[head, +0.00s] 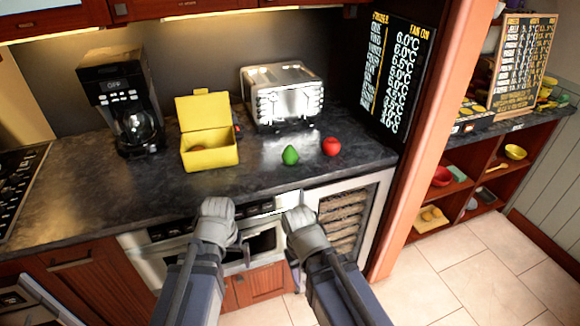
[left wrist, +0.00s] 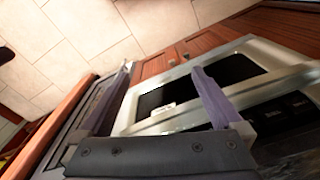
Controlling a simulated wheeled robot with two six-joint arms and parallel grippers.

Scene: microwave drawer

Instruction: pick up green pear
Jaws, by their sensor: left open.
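The green pear (head: 290,155) stands on the dark countertop (head: 95,195), close to the left of a red apple (head: 332,147). My left gripper (head: 238,243) is below the counter's front edge, in front of the built-in appliance, well apart from the pear. In the left wrist view its two fingers (left wrist: 162,72) are spread with nothing between them; that view does not show the pear. My right gripper (head: 296,272) is lower right of it, mostly hidden by its own wrist, so its jaws cannot be made out.
An open yellow box (head: 210,155) stands left of the pear, a silver toaster (head: 284,95) behind it, and a black coffee maker (head: 125,100) far left. The built-in appliance (head: 262,243) and wine cooler (head: 345,215) lie under the counter. Counter in front of the pear is clear.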

